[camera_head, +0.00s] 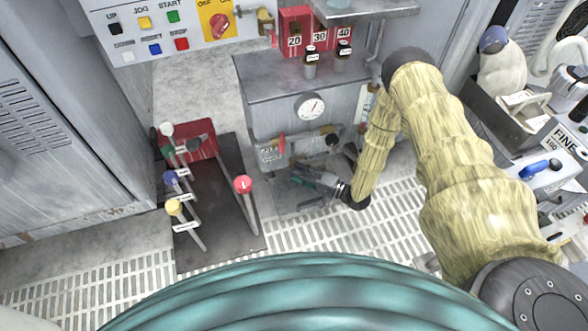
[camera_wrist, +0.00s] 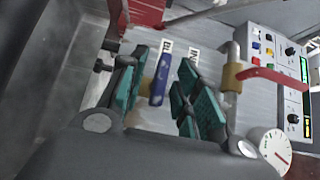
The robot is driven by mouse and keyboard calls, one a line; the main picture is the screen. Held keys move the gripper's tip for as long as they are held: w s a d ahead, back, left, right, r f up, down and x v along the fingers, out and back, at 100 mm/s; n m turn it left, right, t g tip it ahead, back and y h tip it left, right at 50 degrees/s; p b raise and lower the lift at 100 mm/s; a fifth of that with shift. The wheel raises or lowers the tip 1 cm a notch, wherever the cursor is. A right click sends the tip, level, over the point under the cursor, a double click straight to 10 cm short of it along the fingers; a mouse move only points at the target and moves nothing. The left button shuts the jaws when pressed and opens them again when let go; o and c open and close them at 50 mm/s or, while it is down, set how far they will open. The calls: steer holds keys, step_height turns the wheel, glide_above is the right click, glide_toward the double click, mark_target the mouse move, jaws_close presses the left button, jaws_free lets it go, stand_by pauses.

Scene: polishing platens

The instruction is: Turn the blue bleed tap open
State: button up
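The blue bleed tap (camera_wrist: 159,78) shows in the wrist view as a narrow upright blue handle. My gripper (camera_wrist: 164,62) is open, with one teal-padded finger on each side of the handle. Gaps show between the pads and the handle, so they look apart from it; depth is hard to judge. In the head view my gripper (camera_head: 304,180) is low in front of the grey cabinet, under the pressure gauge (camera_head: 309,107). I cannot make out the blue tap there.
A red-handled tap (camera_wrist: 272,78) on a brass valve sits right of my gripper in the wrist view; the gauge (camera_wrist: 275,150) is below it. Several knobbed levers, including a red one (camera_head: 243,185), stand left on a dark plate (camera_head: 225,228). Bottles (camera_head: 310,66) stand on the cabinet.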

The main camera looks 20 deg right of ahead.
steer(key=shift+w+a, duration=0.3)
jaws_close()
